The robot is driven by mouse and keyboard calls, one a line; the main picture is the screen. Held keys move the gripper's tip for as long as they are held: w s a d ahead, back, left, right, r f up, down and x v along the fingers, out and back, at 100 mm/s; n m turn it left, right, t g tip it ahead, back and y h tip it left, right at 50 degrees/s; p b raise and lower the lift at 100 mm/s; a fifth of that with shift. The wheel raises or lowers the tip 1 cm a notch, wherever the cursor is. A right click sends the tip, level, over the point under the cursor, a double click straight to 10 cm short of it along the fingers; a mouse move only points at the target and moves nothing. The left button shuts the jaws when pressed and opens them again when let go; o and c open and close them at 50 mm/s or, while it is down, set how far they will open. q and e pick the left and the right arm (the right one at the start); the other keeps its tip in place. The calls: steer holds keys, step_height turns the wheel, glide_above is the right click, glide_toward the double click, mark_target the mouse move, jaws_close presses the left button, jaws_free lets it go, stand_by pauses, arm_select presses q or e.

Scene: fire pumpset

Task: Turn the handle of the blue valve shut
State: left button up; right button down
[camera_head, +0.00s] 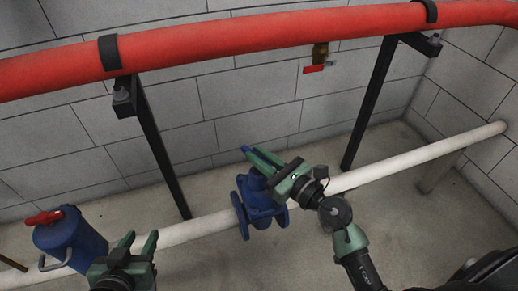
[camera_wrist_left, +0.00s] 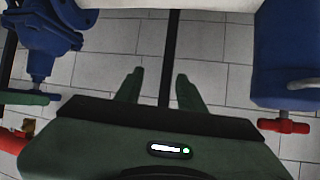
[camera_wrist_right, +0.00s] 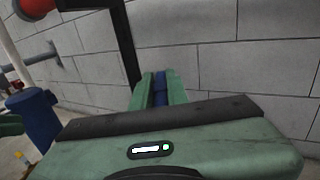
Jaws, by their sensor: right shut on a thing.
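The blue valve (camera_head: 262,205) sits on the white pipe in the middle of the head view, and it shows at the upper left of the left wrist view (camera_wrist_left: 45,40). My right gripper (camera_head: 256,156) is at the top of the valve, shut on its blue handle (camera_head: 246,149). In the right wrist view the handle (camera_wrist_right: 160,88) shows between the green fingers. My left gripper (camera_head: 140,241) is open and empty, left of the valve near the white pipe. Its two fingers are spread apart in the left wrist view (camera_wrist_left: 158,82).
A blue cylinder (camera_head: 70,240) with a red handle (camera_head: 44,218) stands at lower left. A red pipe (camera_head: 230,42) on black posts (camera_head: 160,145) crosses above. A small red-handled valve (camera_head: 318,66) hangs below it. The white pipe (camera_head: 420,157) runs right to the wall.

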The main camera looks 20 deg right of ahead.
steer(key=shift+s+a+m+t+h+p, duration=0.1)
steer(key=shift+m+t+h+p, duration=0.2)
steer(key=shift+m+h+p, duration=0.25)
steer(key=shift+m+t+h+p, duration=0.4)
steer(key=shift+m+h+p, duration=0.15)
steer(key=shift+h+p, duration=0.5)
arm_select(q)
steer(key=s+a+f+g+y+p, duration=0.1)
steer(key=s+a+f+g, duration=0.1)
steer(key=s+g, duration=0.35)
steer(key=s+a+f+g+y+p, duration=0.1)
steer(key=s+a+f+g, duration=0.2)
steer(key=s, duration=0.5)
arm_select(e)
steer(key=shift+m+h, duration=0.6)
steer(key=shift+h, duration=0.3)
arm_select(q)
steer(key=p+x, duration=0.1)
steer(key=x, duration=0.7)
steer(key=shift+s+d, duration=0.25)
steer(key=shift+d, duration=0.1)
arm_select(e)
steer(key=m+h, duration=0.2)
steer(key=h, duration=0.1)
steer(key=shift+f+t, duration=0.25)
steer(key=shift+t, duration=0.15)
arm_select(q)
steer(key=shift+f, duration=0.15)
